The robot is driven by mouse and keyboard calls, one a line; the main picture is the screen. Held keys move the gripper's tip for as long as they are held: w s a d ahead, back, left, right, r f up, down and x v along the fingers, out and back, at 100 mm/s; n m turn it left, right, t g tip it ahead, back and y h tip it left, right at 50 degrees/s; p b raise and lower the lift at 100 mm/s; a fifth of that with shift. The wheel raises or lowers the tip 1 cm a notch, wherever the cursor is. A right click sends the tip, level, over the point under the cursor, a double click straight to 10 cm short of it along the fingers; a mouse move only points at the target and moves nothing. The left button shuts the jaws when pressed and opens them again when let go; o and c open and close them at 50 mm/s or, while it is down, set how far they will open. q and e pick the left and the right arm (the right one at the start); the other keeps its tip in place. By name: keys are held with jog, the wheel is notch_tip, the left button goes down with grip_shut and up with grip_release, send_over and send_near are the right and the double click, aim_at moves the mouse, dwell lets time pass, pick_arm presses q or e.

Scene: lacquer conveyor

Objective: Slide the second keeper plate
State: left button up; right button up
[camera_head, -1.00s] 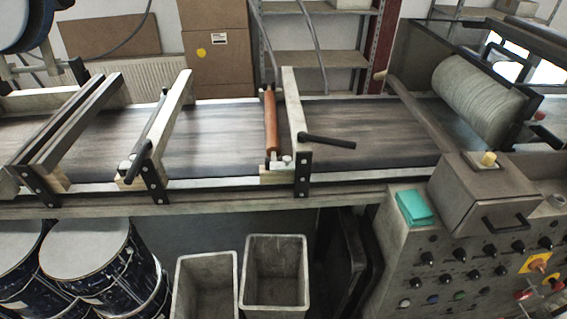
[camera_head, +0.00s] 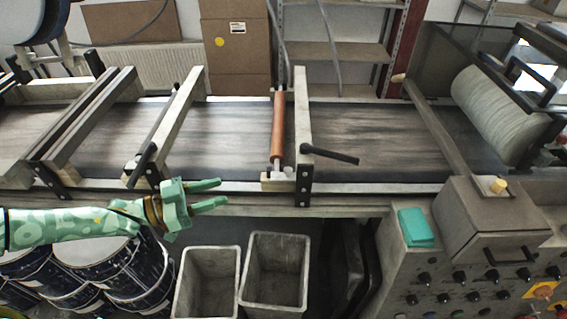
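My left gripper (camera_head: 222,193) is in front of the conveyor's near rail, its green fingers pointing right and spread apart with nothing between them. The crossbar frame with the copper-brown roller (camera_head: 278,128) stands to the right of the gripper and beyond it. A black handle (camera_head: 331,154) sticks out to the right from that frame. Small pale metal pieces (camera_head: 277,173) sit at the roller's near end; I cannot tell which is a keeper plate. The gripper touches none of these. My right gripper is not in view.
The dark conveyor belt (camera_head: 375,135) runs across the view. Another crossbar with a black handle (camera_head: 141,166) stands behind my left gripper. Two grey bins (camera_head: 277,268) and several drums (camera_head: 128,268) are below. A control panel (camera_head: 450,275) stands at the right.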

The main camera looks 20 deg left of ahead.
aim_at(279, 178)
pick_arm(q)
jog(key=x, duration=1)
jog(key=r+x, duration=0.1)
jog(key=x, duration=0.5)
jog(key=shift+s+d+b, duration=0.15)
jog(key=shift+b, duration=0.25)
grip_shut()
jog(key=shift+w+a+b, duration=0.15)
jog(key=shift+w+a, duration=0.15)
jog(key=shift+w, duration=0.55)
jog(key=shift+w+a+b, duration=0.15)
jog(key=shift+w+a, duration=0.1)
jog(key=shift+w, duration=0.6)
jog(key=shift+s+r, duration=0.1)
jog(key=shift+c, duration=1.6)
grip_release()
jog(key=o, duration=0.3)
